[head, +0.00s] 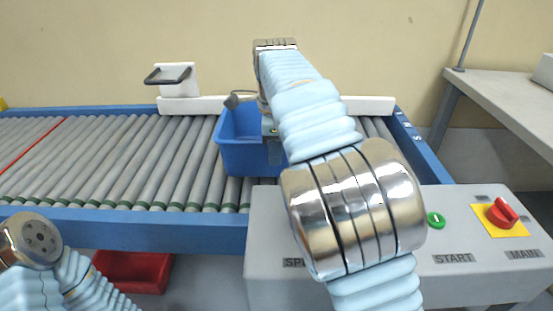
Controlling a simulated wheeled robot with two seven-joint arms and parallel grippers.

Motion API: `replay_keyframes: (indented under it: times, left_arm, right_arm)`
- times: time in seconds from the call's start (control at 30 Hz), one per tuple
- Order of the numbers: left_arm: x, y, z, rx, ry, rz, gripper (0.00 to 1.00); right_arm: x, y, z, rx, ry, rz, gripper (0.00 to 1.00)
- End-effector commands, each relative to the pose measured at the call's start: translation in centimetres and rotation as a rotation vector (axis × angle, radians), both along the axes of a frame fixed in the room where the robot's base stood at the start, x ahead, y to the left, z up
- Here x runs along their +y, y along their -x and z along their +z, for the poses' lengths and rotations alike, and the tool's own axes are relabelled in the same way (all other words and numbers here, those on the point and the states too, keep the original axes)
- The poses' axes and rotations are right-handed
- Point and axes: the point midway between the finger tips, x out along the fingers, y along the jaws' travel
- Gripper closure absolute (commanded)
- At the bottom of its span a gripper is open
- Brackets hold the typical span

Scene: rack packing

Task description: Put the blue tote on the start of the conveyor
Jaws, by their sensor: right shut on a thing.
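The blue tote (246,158) is over the rollers of the conveyor (150,165), near its right end. It looks upright; I cannot tell whether its bottom touches the rollers. My right arm reaches across from the front, and my right gripper (269,128) is shut on the tote at its right side. My forearm hides the tote's right part and much of the gripper. Part of my left arm shows at the lower left, but its gripper is not in view.
A control box (455,225) with a green button (436,220) and a red switch (502,212) stands in front, under my right arm. A red bin (133,272) is below the conveyor. A white block with a dark handle (178,80) stands behind. A table (500,95) is at right.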

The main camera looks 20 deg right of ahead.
Motion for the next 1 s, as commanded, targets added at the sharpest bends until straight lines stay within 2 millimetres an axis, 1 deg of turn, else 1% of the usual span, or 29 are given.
replay_keyframes:
  times: [0.03,0.1,0.17,0.53,0.57,0.7,1.0]
  left_arm:
    - [0.0,0.0,0.0,0.000,0.000,0.000,0.35]
    - [0.0,0.0,0.0,0.000,0.000,0.000,0.35]
    - [0.0,0.0,0.0,0.000,0.000,0.000,0.35]
    - [0.0,0.0,0.0,0.000,0.000,0.000,0.35]
    - [0.0,0.0,0.0,0.000,0.000,0.000,0.35]
    - [0.0,0.0,0.0,-0.001,0.000,0.000,0.35]
    - [0.0,0.0,0.0,0.000,0.000,0.000,0.35]
  right_arm:
    - [0.0,0.0,-0.9,0.002,-0.001,0.000,1.00]
    - [0.0,0.0,-1.8,0.001,0.000,0.000,1.00]
    - [0.0,0.0,-2.3,0.000,0.000,0.000,1.00]
    - [0.0,0.0,-2.7,-0.001,0.000,0.000,1.00]
    - [0.0,0.0,-2.7,0.000,0.000,0.000,0.88]
    - [0.0,0.0,-2.7,0.000,0.000,0.000,0.67]
    - [0.0,0.0,-2.6,-0.001,0.000,0.000,0.66]
